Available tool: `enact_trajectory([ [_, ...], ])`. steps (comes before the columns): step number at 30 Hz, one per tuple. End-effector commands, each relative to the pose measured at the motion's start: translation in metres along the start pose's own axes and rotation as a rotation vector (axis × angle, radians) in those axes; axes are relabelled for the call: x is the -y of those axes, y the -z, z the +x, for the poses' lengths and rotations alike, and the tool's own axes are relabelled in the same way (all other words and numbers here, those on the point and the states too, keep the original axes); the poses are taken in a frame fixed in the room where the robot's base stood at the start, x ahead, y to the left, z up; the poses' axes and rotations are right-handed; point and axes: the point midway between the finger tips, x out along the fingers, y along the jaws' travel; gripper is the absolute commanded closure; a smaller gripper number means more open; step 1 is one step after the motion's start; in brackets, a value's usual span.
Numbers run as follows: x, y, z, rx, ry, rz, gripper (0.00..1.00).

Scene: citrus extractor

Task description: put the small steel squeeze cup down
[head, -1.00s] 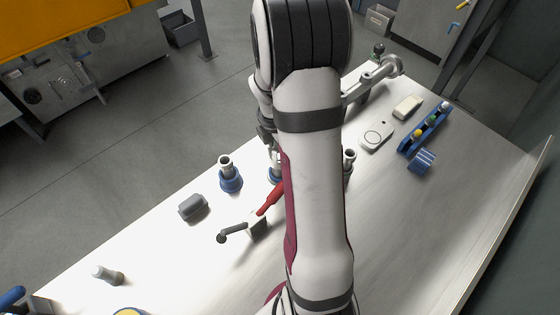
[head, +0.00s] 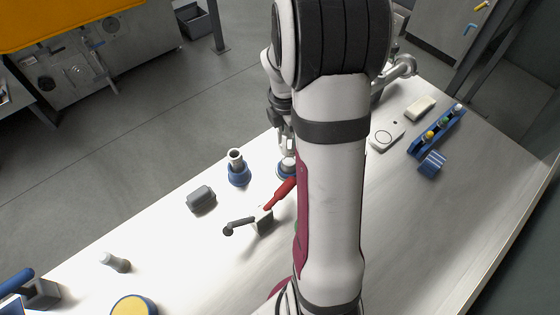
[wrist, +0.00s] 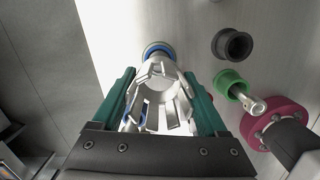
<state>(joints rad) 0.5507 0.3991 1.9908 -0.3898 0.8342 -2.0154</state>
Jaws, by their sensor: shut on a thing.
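The small steel squeeze cup (wrist: 160,92), with slotted, finger-like walls, fills the middle of the wrist view. My gripper (wrist: 158,78) is shut on it, with a green finger along each side. In the head view my gripper (head: 287,148) points down above a blue ring base (head: 284,174) on the table, partly hidden by my arm. Pale metal shows between gripper and base. I cannot tell whether the cup touches the base. Part of a blue ring (wrist: 158,48) shows behind the cup in the wrist view.
Another blue base (head: 238,178) carrying a steel piece stands to the left. A red handle (head: 280,193) and a grey box (head: 201,199) are close by. The wrist view shows a dark ring (wrist: 232,44), a green cup (wrist: 228,84) and a maroon flange (wrist: 278,112) at right.

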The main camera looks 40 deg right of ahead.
Motion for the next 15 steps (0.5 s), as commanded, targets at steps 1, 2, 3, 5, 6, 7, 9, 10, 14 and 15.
enact_trajectory([
  [1,0.0,0.0,0.0,0.0,-0.001,0.0,1.0],
  [2,0.0,0.0,0.0,0.0,-0.001,0.0,1.0],
  [3,0.0,0.0,0.0,0.0,-0.001,0.0,1.0],
  [5,-0.002,0.001,-0.002,0.0,-0.001,0.012,1.0],
  [6,-0.003,0.004,-0.005,0.0,0.0,0.032,1.0],
  [7,-0.005,0.008,-0.009,-0.001,0.002,0.058,1.0],
  [9,-0.012,0.02,-0.022,-0.003,0.01,0.15,1.0],
  [10,-0.015,0.027,-0.029,-0.004,0.015,0.203,1.0],
  [14,-0.025,0.064,-0.066,-0.009,0.039,0.467,1.0],
  [15,-0.027,0.076,-0.078,-0.011,0.047,0.547,1.0],
])
